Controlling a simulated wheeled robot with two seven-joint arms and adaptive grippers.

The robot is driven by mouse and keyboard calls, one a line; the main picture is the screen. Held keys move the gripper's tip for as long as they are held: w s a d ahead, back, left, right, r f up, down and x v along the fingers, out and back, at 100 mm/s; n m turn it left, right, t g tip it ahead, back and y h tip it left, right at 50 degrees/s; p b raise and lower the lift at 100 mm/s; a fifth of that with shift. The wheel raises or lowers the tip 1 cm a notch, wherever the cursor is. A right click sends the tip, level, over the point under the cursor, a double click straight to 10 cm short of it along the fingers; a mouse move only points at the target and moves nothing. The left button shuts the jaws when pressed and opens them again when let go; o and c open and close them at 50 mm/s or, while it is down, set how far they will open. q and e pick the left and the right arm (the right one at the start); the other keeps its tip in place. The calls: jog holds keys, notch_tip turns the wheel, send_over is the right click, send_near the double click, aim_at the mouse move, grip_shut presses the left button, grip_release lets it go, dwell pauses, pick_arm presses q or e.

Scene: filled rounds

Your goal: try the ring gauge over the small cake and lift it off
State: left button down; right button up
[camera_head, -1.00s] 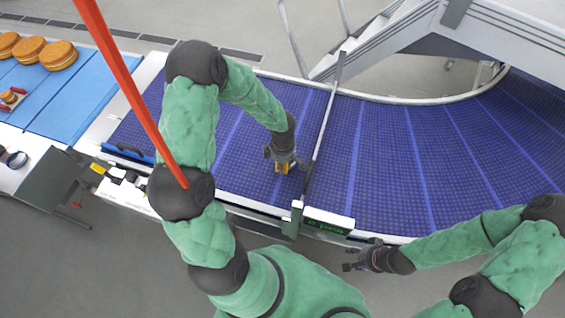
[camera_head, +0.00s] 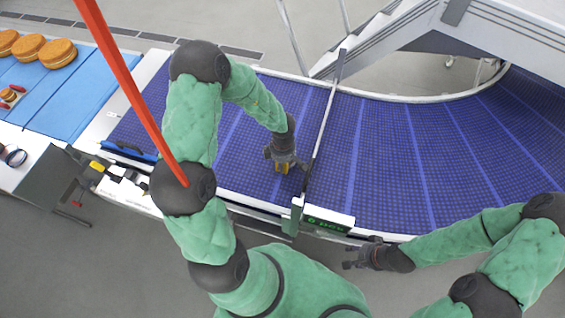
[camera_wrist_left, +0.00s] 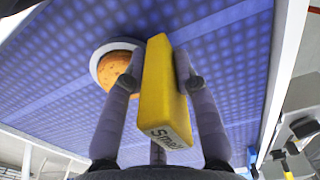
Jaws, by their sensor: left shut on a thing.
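My left gripper (camera_head: 284,168) is shut on the yellow handle of the ring gauge, low over the blue belt. In the left wrist view the handle (camera_wrist_left: 165,95) reads "Small" and stands between the two fingers. The pale ring (camera_wrist_left: 97,62) of the gauge shows just left of the handle. The small cake (camera_wrist_left: 116,70), orange-brown and round, shows inside the ring, partly hidden by a finger. I cannot tell how far down the ring sits around it. In the head view the gripper hides ring and cake. My right gripper (camera_head: 356,256) looks open and empty at the belt's near edge.
A thin bar (camera_head: 325,120) crosses the blue belt just right of my left gripper. A green display box (camera_head: 328,219) stands at the near edge. Large filled cakes (camera_head: 58,53) lie on a lighter blue surface at far left. The belt right of the bar is clear.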

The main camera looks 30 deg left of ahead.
pick_arm(q)
jog(key=shift+f, duration=1.05)
dwell(0.4)
jog(key=shift+r, duration=0.1)
dwell(0.9)
jog(key=shift+r+p, duration=4.85)
jog(key=shift+p, duration=1.65)
jog(key=shift+f, duration=0.1)
